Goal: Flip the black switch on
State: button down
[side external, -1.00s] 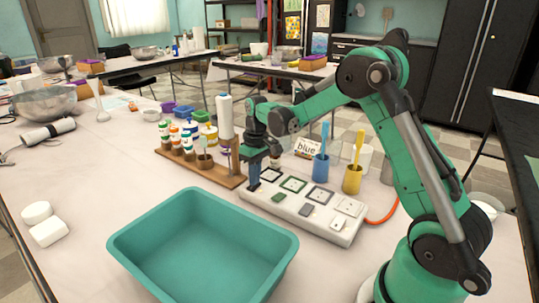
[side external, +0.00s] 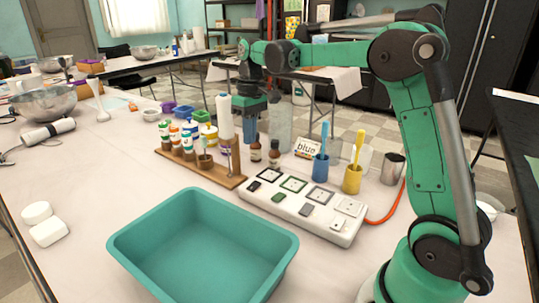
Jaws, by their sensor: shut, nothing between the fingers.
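A white power strip (side external: 318,222) lies on the table with several sockets in a row and a coloured switch in front of each. The black switch (side external: 254,186) is at its left end, in front of the black-framed socket (side external: 268,174). The switch is in clear view, but it is too small to tell which way it is tilted. My gripper (side external: 250,136) is shut and empty. It points down, raised above and behind the strip's left end, and touches neither the strip nor the switch.
A teal tub (side external: 195,275) stands in front of the strip. A wooden rack (side external: 228,184) with bottles and a tall white bottle (side external: 224,117) is left of it. Blue (side external: 321,168) and yellow (side external: 352,180) cups, small brown bottles (side external: 274,154) and a "blue" card (side external: 307,148) stand behind.

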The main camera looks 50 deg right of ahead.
jog(key=shift+a+r, duration=0.2)
jog(key=shift+r, duration=1.1)
jog(key=s+a+f+t, duration=0.2)
jog(key=s+a+t, duration=0.1)
jog(key=s+a, duration=0.2)
jog(key=s+a+f+t+h, duration=0.1)
jog(key=s+a+f+t, duration=0.1)
jog(key=s+a+t, duration=0.2)
jog(key=s+a, duration=0.1)
jog(key=s, duration=0.1)
jog(key=shift+s+a+f, duration=0.3)
jog(key=shift+s, duration=0.05)
jog(key=shift+d+r, duration=0.1)
dwell(0.3)
